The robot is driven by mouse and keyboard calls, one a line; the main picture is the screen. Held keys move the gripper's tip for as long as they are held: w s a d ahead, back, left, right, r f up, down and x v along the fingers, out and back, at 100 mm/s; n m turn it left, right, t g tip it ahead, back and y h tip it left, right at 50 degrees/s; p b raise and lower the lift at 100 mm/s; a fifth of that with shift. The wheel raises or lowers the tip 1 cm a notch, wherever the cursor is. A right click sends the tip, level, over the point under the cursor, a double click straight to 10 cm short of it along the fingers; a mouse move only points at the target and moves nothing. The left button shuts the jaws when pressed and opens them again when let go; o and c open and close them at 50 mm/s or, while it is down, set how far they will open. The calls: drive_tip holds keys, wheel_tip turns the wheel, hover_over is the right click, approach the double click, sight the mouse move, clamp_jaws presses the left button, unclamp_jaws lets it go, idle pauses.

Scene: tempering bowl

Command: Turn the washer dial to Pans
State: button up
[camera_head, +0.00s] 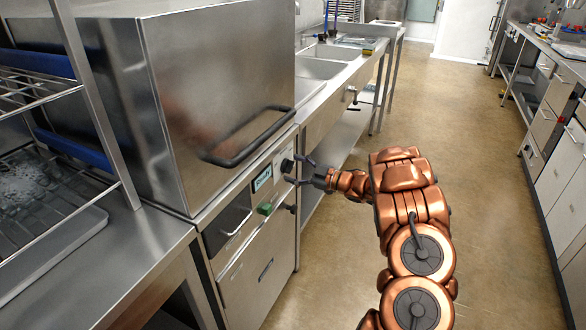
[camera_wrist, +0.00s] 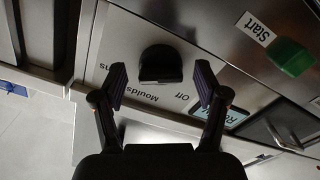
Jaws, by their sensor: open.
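The washer dial (camera_wrist: 160,64) is a black knob on a pale panel, seen upside down in the wrist view between my two fingers. In the head view the dial (camera_head: 287,166) is at the upper right of the washer's front panel. My gripper (camera_wrist: 161,84) is open, one finger to each side of the dial, with a gap on both sides. In the head view my gripper (camera_head: 297,171) faces the panel close to the dial. The labels "Moulds" and "Off" show; another ends in "ns", its start hidden by the left finger.
A green Start button (camera_wrist: 290,57) and a display (camera_wrist: 234,112) are on the same panel. The washer's dark bar handle (camera_head: 250,140) juts out above the panel. Steel sinks (camera_head: 318,66) stand beyond the washer. The floor (camera_head: 480,180) to the right is clear.

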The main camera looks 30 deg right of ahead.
drive_tip(key=v, duration=1.1)
drive_tip(key=shift+d, duration=0.1)
